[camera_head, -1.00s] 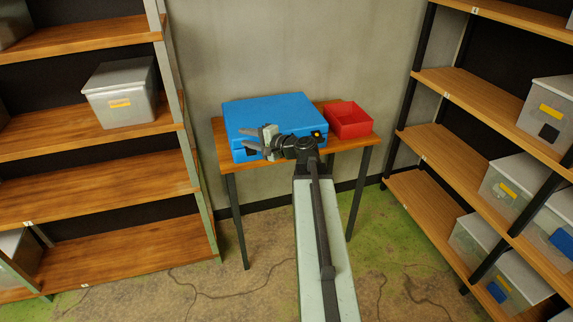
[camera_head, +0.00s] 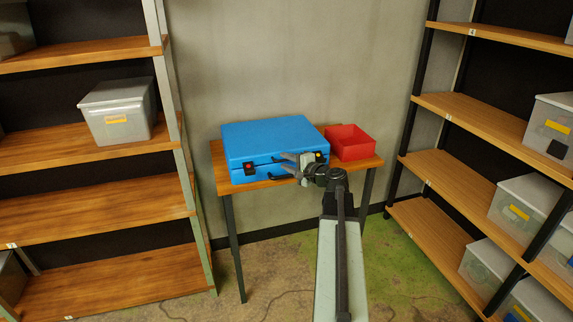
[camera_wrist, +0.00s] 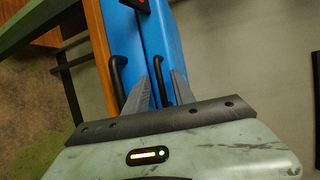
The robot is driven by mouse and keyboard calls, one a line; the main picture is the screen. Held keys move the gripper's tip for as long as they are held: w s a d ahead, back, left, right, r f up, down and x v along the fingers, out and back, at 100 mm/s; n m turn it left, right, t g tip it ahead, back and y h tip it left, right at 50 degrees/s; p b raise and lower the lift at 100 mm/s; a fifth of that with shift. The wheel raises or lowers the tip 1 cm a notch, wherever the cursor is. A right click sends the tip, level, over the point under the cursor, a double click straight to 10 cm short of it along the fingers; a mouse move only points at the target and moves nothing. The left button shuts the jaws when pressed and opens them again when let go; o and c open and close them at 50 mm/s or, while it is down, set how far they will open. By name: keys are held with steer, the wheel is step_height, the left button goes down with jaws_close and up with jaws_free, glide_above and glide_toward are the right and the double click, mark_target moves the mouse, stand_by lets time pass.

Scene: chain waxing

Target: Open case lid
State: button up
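The blue case (camera_head: 265,137) lies on the small wooden table, and its lid looks shut, with a seam along the front. A black latch with a red mark (camera_head: 249,167) sits at the front left, and a black latch with an orange mark (camera_head: 320,157) at the front right. A black handle (camera_wrist: 118,78) shows on the case front in the wrist view. My gripper (camera_head: 283,161) is at the case's front, right of centre, with its fingers apart. In the wrist view my gripper (camera_wrist: 160,82) straddles a thin dark bar near the seam; contact cannot be told.
A red open bin (camera_head: 350,143) stands on the table (camera_head: 214,160) right of the case. Shelves with grey boxes (camera_head: 118,110) flank the table on the left, and shelves with several boxes (camera_head: 555,128) on the right. A wall is close behind.

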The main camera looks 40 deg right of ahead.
steer(key=shift+c, duration=0.3)
jaws_close()
stand_by(1.2)
